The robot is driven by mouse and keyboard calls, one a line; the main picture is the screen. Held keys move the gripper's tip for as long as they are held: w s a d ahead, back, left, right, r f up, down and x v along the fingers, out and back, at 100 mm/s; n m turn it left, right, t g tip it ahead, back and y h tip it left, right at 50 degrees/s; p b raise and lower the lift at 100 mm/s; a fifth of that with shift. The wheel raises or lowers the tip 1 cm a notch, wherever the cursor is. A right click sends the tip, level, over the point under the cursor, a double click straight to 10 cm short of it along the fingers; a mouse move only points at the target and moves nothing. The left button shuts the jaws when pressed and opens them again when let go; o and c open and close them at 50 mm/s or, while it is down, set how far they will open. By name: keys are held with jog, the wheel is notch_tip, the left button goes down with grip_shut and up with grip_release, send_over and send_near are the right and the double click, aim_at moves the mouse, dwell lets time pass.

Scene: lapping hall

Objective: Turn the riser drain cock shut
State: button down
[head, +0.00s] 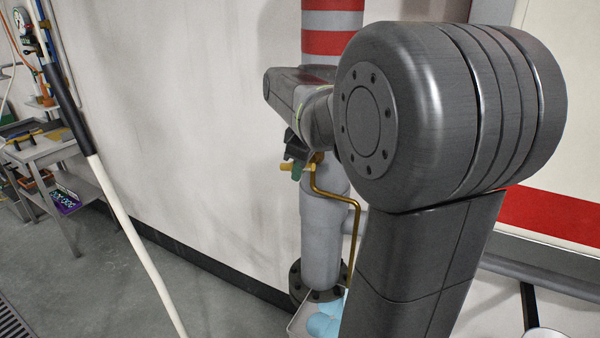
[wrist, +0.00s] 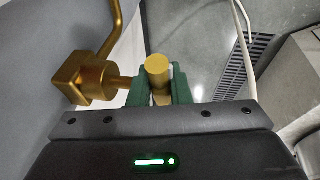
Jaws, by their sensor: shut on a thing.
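The riser (head: 322,235) is a grey vertical pipe with red and white bands at the top, by the pale wall. Its brass drain cock (head: 320,180) has a bent brass outlet tube (head: 356,235) running down. In the wrist view the cock's square body (wrist: 84,78) is at left, with a short stem to a round-ended brass handle (wrist: 157,66). My gripper (wrist: 158,92), with green fingers, is shut on this handle. In the head view my gripper (head: 296,170) is small and partly hidden by my arm, beside the riser.
A white tub (head: 297,323) with light blue objects (head: 325,322) stands at the riser's foot, below a dark flange (head: 312,292). A black and white pole (head: 130,230) crosses the left. A floor grate (head: 12,325) lies lower left.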

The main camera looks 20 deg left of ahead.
jog(key=shift+f+y+b, duration=0.2)
jog(key=shift+y+b, duration=0.9)
jog(key=shift+b, duration=0.05)
jog(key=shift+r+y+b, duration=0.15)
jog(key=shift+y+b, duration=0.2)
jog(key=shift+y, duration=0.05)
jog(key=c, duration=1.3)
grip_release()
jog(key=shift+c, duration=0.2)
jog(key=v, duration=1.3)
jog(key=shift+s+d+r, duration=0.15)
jog(key=shift+s+r, duration=0.15)
